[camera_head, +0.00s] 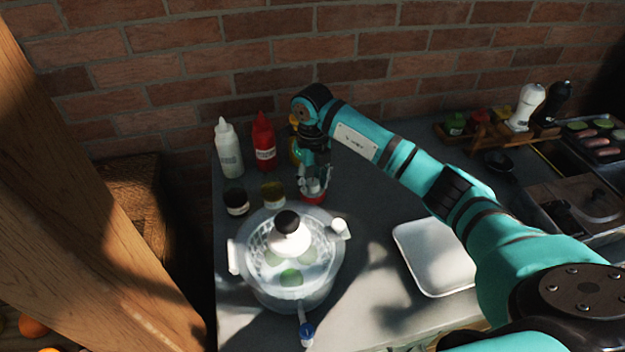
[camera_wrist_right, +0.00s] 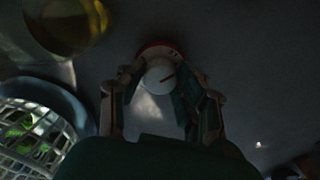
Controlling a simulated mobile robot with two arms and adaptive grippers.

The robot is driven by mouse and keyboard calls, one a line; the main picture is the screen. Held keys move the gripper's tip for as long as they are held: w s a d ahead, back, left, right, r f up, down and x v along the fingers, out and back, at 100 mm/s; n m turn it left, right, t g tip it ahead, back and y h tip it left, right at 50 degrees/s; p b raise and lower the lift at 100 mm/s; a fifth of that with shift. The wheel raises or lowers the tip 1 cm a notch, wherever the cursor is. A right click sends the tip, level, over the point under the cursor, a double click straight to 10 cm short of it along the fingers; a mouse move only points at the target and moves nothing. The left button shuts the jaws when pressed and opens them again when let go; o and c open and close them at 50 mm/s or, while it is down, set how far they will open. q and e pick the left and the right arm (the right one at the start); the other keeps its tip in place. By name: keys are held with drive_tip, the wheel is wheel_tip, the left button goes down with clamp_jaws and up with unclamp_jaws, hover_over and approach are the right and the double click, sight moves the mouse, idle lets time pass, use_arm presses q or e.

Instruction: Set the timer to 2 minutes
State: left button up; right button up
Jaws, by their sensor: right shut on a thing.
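The timer (camera_head: 313,198) is a small round thing with a red base, standing on the grey counter behind the steamer pot. In the right wrist view the timer (camera_wrist_right: 160,76) shows a white round knob with a red mark and a red rim. My right gripper (camera_head: 314,186) points down over it from above. In the right wrist view the fingers of my right gripper (camera_wrist_right: 158,92) stand on both sides of the white knob and are shut on it. The fingers partly hide the timer in the head view. My left gripper is not in view.
A clear steamer pot (camera_head: 322,290) with green food stands in front. Two small jars (camera_head: 236,203), a white bottle (camera_head: 229,150) and a red bottle (camera_head: 264,144) stand to the left of the timer. A white tray (camera_head: 436,256) lies at right. A brick wall closes the back.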

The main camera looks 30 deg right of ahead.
sight(313, 181)
drive_tip(key=shift+m, duration=1.6)
drive_tip(key=o, duration=1.1)
drive_tip(key=shift+o, duration=0.2)
wheel_tip(313, 181, up, 12)
drive_tip(key=shift+d, duration=0.1)
